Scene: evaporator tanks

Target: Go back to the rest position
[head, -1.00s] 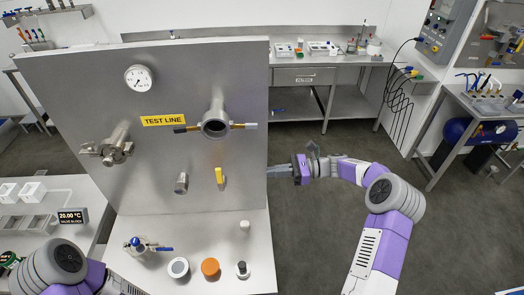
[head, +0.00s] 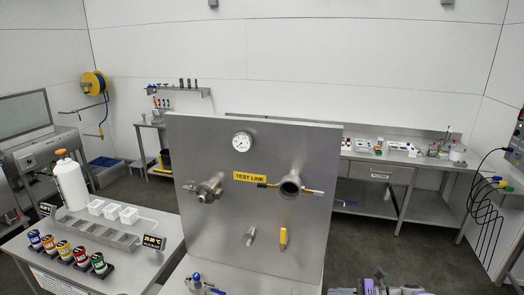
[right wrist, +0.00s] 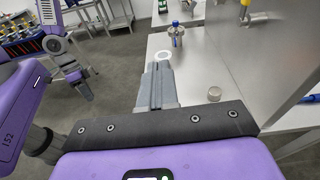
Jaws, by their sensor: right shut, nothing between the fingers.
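My right gripper (right wrist: 160,72) is shut and empty in the right wrist view. Its closed fingers show above the steel bench shelf (right wrist: 230,55), apart from the panel. In the head view only purple and grey parts of my right arm show at the bottom edge, right of the panel. My left arm (right wrist: 72,76) shows at the upper left of the right wrist view, over the floor. Its fingers are too small to make out, and it is not seen in the head view.
The upright steel test panel (head: 218,232) stands in the middle of the head view. The left bench (head: 35,256) holds a white bottle (head: 70,186) and several coloured pots. A white ring (right wrist: 163,57) and a grey cap (right wrist: 214,94) are near my right gripper. Floor shows right of the panel.

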